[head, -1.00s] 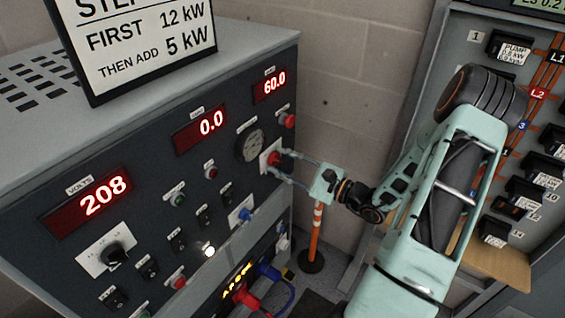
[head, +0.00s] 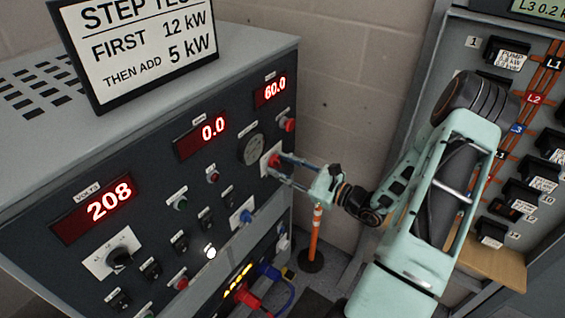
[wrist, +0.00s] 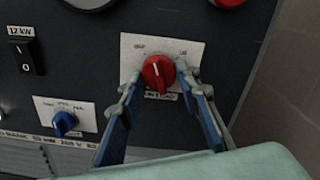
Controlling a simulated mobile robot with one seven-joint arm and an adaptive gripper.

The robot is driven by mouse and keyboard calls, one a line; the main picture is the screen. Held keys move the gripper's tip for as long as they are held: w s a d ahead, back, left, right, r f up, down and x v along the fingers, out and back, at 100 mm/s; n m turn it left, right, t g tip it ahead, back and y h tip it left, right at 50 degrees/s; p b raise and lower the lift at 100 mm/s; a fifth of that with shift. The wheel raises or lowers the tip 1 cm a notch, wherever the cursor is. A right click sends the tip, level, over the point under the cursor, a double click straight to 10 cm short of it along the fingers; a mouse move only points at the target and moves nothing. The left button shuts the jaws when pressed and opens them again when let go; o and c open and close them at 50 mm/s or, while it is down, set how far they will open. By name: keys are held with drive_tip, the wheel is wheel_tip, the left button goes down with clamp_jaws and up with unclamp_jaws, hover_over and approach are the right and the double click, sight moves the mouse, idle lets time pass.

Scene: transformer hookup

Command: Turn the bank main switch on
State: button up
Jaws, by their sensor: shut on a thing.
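The main switch is a red rotary knob (wrist: 158,73) on a white plate with a mark at its upper left and another at its upper right. In the wrist view its white pointer line stands nearly upright, its top leaning slightly left. My gripper (wrist: 160,80) is shut on the red knob, with one blue-grey finger on each side. In the head view the knob (head: 271,161) is at the right end of the dark panel (head: 140,220), partly hidden by the fingers. The small plate lettering is too blurred to read surely.
A blue knob (wrist: 63,123) and a black rocker switch (wrist: 26,56) sit left of the red knob. A red button (head: 288,124) is above it. The displays read 208, 0.0 and 60.0. An orange post (head: 315,235) stands below my gripper; a breaker board (head: 480,50) is at right.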

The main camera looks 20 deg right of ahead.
drive_tip(key=m+p, duration=0.1)
drive_tip(key=m, duration=0.2)
drive_tip(key=shift+r+m+p, duration=0.1)
drive_tip(key=shift+m+p, duration=0.25)
drive_tip(key=shift+m, duration=0.05)
drive_tip(key=m+p, duration=0.1)
drive_tip(key=m, duration=0.2)
drive_tip(key=shift+a+m+p, duration=0.1)
drive_tip(key=shift+m+p, duration=0.2)
drive_tip(key=shift+p, duration=0.1)
drive_tip(key=m+p, duration=0.2)
drive_tip(key=m, duration=0.3)
drive_tip(key=shift+s+a+m, duration=0.1)
drive_tip(key=shift+m, duration=0.3)
drive_tip(key=o, duration=1.1)
drive_tip(key=shift+o, duration=0.2)
drive_tip(key=shift+s, duration=0.1)
drive_tip(key=v, duration=1.2)
